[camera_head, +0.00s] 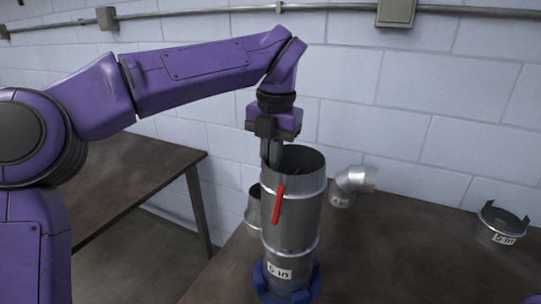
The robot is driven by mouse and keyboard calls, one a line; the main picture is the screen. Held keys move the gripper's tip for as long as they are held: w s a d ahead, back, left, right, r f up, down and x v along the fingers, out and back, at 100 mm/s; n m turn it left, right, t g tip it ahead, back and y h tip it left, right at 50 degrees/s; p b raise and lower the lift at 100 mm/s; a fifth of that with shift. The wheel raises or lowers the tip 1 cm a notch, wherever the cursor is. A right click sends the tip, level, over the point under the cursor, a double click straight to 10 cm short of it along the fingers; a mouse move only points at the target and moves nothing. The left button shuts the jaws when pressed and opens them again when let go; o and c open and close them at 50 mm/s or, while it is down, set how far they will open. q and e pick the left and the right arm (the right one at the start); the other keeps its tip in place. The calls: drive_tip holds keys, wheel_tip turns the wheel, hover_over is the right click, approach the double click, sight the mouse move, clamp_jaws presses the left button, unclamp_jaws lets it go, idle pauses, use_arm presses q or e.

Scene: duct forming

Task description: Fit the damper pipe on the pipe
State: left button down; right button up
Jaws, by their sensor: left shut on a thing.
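The damper pipe (301,212) is a grey metal cylinder with a red handle on its side and an open, dark top. It stands nearly upright in line above the lower pipe (299,266), which bears a "6 in" label. The two meet at a ridged seam; I cannot tell how far one is inside the other. My left gripper (272,160) points down from above and is shut on the damper pipe's upper left rim. A blue holder (313,285) surrounds the lower pipe's foot. My right gripper is not in view.
A metal reducer (253,212) stands behind on the left, partly hidden by the damper pipe. Another table (130,170) stands left.

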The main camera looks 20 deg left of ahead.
use_arm(q)
drive_tip(key=shift+s+r, duration=0.15)
drive_tip(key=shift+s, duration=0.05)
drive_tip(key=c, duration=1.2)
unclamp_jaws()
drive_tip(key=r+p, duration=0.1)
drive_tip(key=r, duration=0.2)
drive_tip(key=r+p, duration=0.1)
drive_tip(key=r, duration=0.6)
drive_tip(key=shift+d+r+p, duration=0.25)
drive_tip(key=shift+d+p, duration=0.15)
drive_tip(key=shift+f, duration=0.1)
